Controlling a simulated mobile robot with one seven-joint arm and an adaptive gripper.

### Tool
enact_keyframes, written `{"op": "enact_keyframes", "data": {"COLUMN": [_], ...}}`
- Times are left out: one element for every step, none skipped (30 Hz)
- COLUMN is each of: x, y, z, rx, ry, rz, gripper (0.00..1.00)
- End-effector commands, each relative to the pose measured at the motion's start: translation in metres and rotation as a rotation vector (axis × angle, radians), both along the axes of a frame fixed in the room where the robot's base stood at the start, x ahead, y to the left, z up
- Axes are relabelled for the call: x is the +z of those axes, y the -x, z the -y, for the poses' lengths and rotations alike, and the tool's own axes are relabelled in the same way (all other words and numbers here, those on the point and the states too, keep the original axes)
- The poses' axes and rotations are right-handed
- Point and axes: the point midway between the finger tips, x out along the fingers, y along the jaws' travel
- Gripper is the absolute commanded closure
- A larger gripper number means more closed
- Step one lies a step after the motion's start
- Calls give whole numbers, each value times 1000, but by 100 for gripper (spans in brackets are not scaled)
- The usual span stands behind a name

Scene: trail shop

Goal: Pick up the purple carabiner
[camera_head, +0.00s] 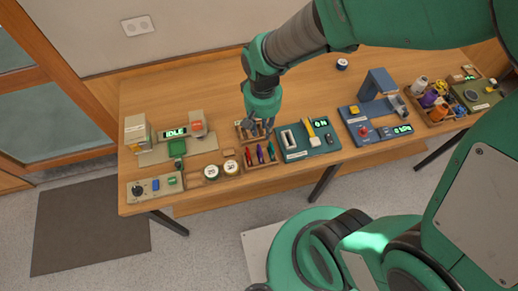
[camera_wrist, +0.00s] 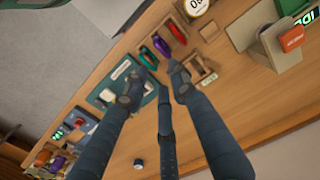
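The purple carabiner (camera_head: 260,154) stands in the middle slot of a small wooden tray (camera_head: 262,166) on the bench. It also shows in the wrist view (camera_wrist: 161,45), between a red carabiner (camera_wrist: 177,32) and a green carabiner (camera_wrist: 148,58).
A teal board (camera_head: 305,155) with tools sits right of the tray. A blue machine (camera_head: 377,84) is farther right. The bench behind is mostly clear.

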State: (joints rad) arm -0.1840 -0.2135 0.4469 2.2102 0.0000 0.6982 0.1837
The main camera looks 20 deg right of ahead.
Motion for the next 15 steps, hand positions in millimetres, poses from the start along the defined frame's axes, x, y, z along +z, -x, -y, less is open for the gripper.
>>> {"op": "enact_keyframes", "data": {"x": [-1, -1, -3, -4, -6, -9, -12, -16, -21, -25, -30, -35, -40, -45, -51], "y": [0, 0, 0, 0, 0, 0, 1, 1, 1, 1, 1, 1, 1, 1, 1], "z": [0, 0, 0, 0, 0, 0, 0, 0, 0, 0, 0, 0, 0, 0, 0], "rx": [0, 0, 0, 0, 0, 0, 0, 0, 0, 0, 0, 0, 0, 0, 0], "ry": [0, 0, 0, 0, 0, 0, 0, 0, 1, 1, 1, 1, 1, 0, 1], "rz": [0, 0, 0, 0, 0, -1, -1, -2, -3, -3, -4, -4, -3, -2, -4], "gripper": [74, 74, 74, 74, 74, 74, 74, 74, 74, 74, 74, 74, 74, 74, 74]}}
